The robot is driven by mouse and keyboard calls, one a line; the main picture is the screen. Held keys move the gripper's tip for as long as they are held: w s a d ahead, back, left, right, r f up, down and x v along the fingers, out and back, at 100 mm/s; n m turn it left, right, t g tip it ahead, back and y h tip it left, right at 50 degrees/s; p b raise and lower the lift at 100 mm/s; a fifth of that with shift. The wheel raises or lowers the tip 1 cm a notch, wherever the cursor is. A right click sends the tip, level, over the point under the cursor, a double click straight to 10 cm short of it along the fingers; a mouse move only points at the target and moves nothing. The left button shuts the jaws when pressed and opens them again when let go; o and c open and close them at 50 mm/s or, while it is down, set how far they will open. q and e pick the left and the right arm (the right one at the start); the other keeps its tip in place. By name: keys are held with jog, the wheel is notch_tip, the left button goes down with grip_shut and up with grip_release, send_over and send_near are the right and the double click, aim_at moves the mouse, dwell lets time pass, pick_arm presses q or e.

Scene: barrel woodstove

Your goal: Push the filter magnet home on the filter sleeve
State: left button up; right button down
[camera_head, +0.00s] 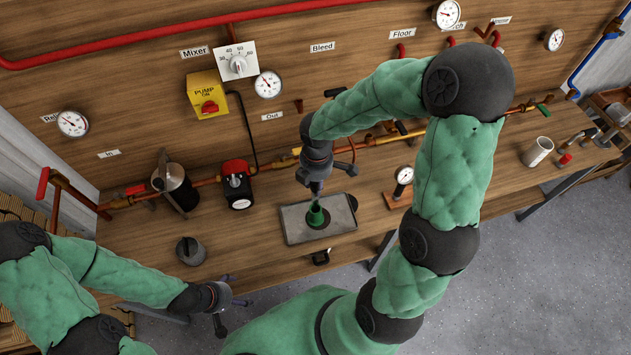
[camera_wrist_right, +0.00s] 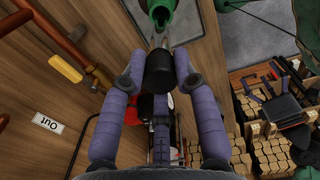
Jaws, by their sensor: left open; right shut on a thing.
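My right gripper (camera_head: 316,187) points down over the grey tray and is shut on the filter magnet. In the right wrist view, the magnet's black cap (camera_wrist_right: 159,70) sits between the purple fingers of my right gripper (camera_wrist_right: 158,68), with a pale metal part showing beyond it. The green filter sleeve (camera_head: 317,216) stands on the tray, just below the right gripper. Its open end (camera_wrist_right: 160,13) faces the magnet in the right wrist view. The magnet's tip is close to the sleeve; I cannot tell if they touch. My left gripper (camera_head: 232,303) is open and empty off the bench's front edge.
The tray (camera_head: 294,225) lies on the wooden bench near its front edge. A dark grey cup (camera_head: 190,251) stands to its left, a red and black pump (camera_head: 236,184) behind left, and a gauge on a block (camera_head: 399,189) to its right. Pipes run along the wall.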

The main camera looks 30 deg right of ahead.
aim_at(315, 202)
jog(key=shift+f+b, duration=1.2)
jog(key=shift+f, duration=0.2)
jog(key=shift+r, duration=0.1)
jog(key=shift+f, duration=0.3)
dwell(0.5)
jog(key=shift+f+b, duration=3.15)
jog(key=shift+f, duration=1.05)
dwell(1.1)
jog(key=c, duration=0.9)
grip_release()
